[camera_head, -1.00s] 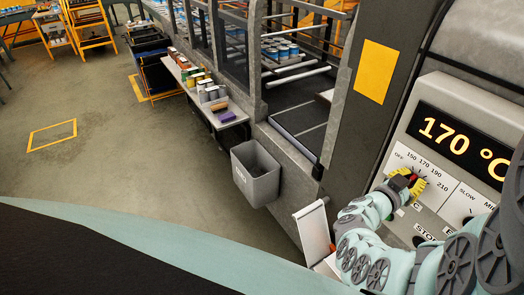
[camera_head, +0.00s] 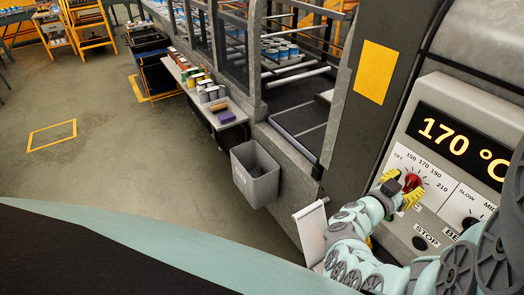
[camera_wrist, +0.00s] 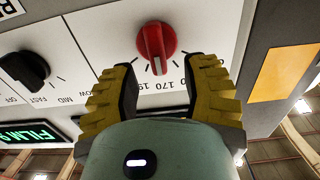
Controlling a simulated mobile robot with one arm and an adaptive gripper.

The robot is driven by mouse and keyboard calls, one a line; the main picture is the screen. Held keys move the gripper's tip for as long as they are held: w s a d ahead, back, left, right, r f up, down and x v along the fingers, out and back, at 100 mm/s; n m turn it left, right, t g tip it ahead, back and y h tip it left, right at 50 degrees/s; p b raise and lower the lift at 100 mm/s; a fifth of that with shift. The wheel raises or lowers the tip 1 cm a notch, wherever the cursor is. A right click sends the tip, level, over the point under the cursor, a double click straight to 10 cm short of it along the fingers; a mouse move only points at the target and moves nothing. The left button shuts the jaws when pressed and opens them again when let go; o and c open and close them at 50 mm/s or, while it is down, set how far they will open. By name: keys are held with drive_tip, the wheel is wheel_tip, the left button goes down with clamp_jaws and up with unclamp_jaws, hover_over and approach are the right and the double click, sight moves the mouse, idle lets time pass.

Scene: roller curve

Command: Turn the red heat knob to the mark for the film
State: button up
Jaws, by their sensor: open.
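The red heat knob (camera_head: 411,182) sits on the grey control panel (camera_head: 428,150), with its scale of OFF, 150, 170, 190 and 210 around it. In the wrist view the knob (camera_wrist: 156,45) has a white pointer line aimed down, close to the 170 mark. The orange display (camera_head: 459,135) reads 170 °C. My gripper (camera_head: 398,190) is just left of the knob in the head view. In the wrist view its yellow fingers (camera_wrist: 164,75) are spread apart and empty, back from the knob. A green-lettered FILM sign (camera_wrist: 35,134) shows there, its end cut off.
A black speed knob (camera_wrist: 26,68) sits beside the red one. STOP (camera_head: 425,233) and another button lie below, near my arm. A white tilted board (camera_head: 311,232) and a grey bin (camera_head: 256,172) stand left. The floor further left is open.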

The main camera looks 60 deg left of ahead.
drive_tip(key=s, duration=0.9)
drive_tip(key=shift+s+a, duration=0.15)
drive_tip(key=shift+s, duration=0.05)
drive_tip(key=shift+r, duration=0.1)
